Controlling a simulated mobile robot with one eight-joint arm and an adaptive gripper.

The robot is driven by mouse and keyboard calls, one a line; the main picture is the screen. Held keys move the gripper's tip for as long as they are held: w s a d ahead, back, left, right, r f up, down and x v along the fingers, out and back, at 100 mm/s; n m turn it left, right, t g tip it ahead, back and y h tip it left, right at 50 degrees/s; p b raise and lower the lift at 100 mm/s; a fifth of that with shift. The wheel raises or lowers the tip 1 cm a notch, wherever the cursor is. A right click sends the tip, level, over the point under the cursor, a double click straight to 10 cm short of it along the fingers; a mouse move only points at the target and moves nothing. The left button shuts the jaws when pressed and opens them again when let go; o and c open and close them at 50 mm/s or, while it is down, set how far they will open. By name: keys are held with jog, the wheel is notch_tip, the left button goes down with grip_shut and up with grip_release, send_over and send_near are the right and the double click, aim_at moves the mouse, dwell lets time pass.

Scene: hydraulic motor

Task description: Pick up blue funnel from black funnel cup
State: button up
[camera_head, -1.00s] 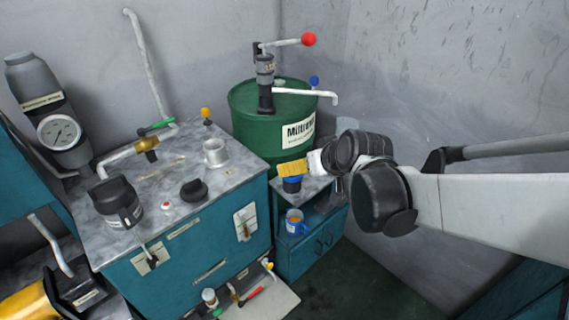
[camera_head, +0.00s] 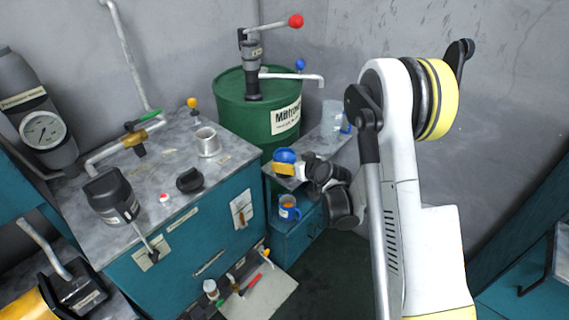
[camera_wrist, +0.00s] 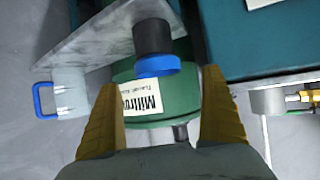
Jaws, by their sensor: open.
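The blue funnel (camera_head: 285,155) is on the small side shelf by the green drum in the head view. In the wrist view the blue funnel (camera_wrist: 157,64) shows as a blue band at the end of the black funnel cup (camera_wrist: 152,36). In the head view the cup is mostly hidden by my gripper. My gripper (camera_head: 285,169) is beside the funnel, its yellow finger overlapping the funnel's lower part there. In the wrist view my gripper (camera_wrist: 160,82) is open, its yellow fingers wide apart, with the funnel ahead of the gap. Nothing is held.
The green drum (camera_head: 232,110) with a hand pump stands behind the shelf (camera_head: 328,150). A clear jug with a blue handle (camera_head: 331,118) is on the shelf. A blue mug (camera_head: 289,208) is below. The teal workbench (camera_head: 190,235) stands to the left.

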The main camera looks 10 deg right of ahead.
aim_at(281, 155)
jog(key=b+x, duration=0.1)
jog(key=x, duration=0.1)
jog(key=b+x, duration=0.1)
jog(key=x, duration=0.2)
jog(key=b+x, duration=0.1)
jog(key=x, duration=0.1)
jog(key=shift+w+d+f, duration=0.1)
jog(key=shift+w+d, duration=0.1)
jog(key=shift+w, duration=0.1)
jog(key=c, duration=1.1)
